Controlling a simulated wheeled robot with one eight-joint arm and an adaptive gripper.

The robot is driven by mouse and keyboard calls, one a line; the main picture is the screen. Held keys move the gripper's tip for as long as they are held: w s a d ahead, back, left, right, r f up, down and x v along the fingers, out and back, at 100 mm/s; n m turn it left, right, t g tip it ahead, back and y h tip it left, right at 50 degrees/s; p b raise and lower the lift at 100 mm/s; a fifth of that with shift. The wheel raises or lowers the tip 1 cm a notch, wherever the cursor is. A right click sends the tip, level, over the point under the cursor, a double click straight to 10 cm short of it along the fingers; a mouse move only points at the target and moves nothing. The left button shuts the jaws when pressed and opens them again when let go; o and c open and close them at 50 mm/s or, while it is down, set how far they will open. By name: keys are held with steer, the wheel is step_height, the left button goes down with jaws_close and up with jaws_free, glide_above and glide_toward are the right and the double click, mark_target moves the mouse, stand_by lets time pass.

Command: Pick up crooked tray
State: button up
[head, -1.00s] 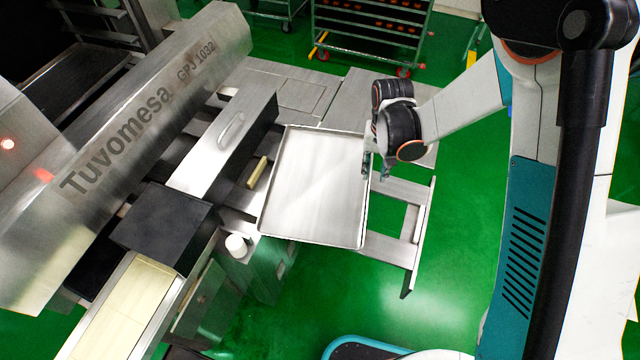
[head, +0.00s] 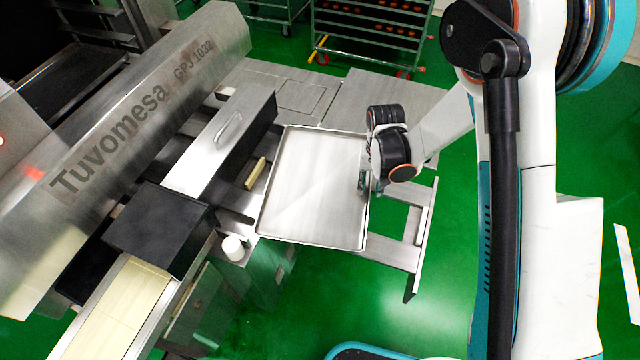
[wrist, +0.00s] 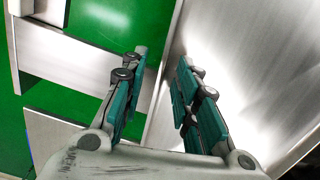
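The crooked tray (head: 312,190) is a shallow, empty metal tray with a raised rim, lying slightly askew on the metal frame in the middle of the head view. My gripper (head: 364,186) is at the tray's right rim. In the wrist view the tray (wrist: 255,70) fills the right side. There my gripper (wrist: 163,65) is open, with a clear gap between its teal-padded fingers. The tray's edge runs between them, with the left finger outside and the right finger over the tray side. I cannot tell whether either finger touches the rim.
The encrusting machine (head: 150,110) and a metal box with a handle (head: 222,140) stand left of the tray. A white cup-like part (head: 233,247) is near its lower left corner. A wheeled rack (head: 370,40) stands behind. Green floor (head: 330,290) is open in front.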

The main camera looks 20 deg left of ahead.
jaws_close()
steer(key=shift+r, duration=0.2)
